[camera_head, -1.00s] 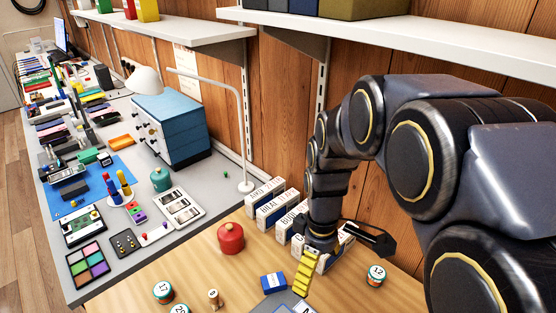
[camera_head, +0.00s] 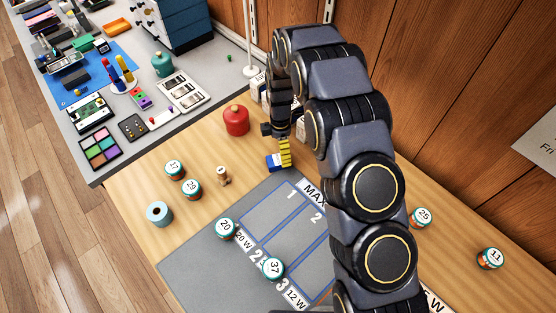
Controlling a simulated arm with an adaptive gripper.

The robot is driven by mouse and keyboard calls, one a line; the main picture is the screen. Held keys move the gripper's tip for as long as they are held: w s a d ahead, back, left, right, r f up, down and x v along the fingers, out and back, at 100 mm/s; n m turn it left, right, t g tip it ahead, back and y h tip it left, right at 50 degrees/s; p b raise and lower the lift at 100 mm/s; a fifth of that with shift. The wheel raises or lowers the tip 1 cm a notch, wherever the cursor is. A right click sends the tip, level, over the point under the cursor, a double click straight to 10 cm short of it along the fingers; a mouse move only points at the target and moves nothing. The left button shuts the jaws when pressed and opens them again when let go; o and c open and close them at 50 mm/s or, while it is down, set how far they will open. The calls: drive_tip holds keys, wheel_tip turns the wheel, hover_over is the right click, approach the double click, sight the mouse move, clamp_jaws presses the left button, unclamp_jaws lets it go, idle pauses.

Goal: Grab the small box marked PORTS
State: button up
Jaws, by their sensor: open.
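My gripper (camera_head: 284,153) points down over the wooden table, its yellow ridged finger showing; the other finger is mostly hidden. It is open. A small blue and white box (camera_head: 273,162) lies right beside the yellow finger, at its left, partly covered by it. I cannot tell whether they touch. The lettering on this box is too small to read, so I cannot confirm that it is marked PORTS. White lettered boxes (camera_head: 257,84) stand at the wall behind my arm, mostly hidden, and their words are not readable now.
A red jar (camera_head: 236,120) stands left of my gripper. A grey mat (camera_head: 185,247) with numbered blue-outlined fields lies in front, with numbered jars 20 (camera_head: 227,229) and 37 (camera_head: 272,268) on it. Jars 17 (camera_head: 174,169) and 29 (camera_head: 191,188) stand left. Jars 25 and 11 stand right.

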sight(279, 159)
wheel_tip(279, 159, down, 5)
drive_tip(key=shift+s+a+r, duration=0.1)
drive_tip(key=shift+s+a, duration=0.05)
drive_tip(key=c, duration=1.1)
drive_tip(key=shift+r, duration=0.1)
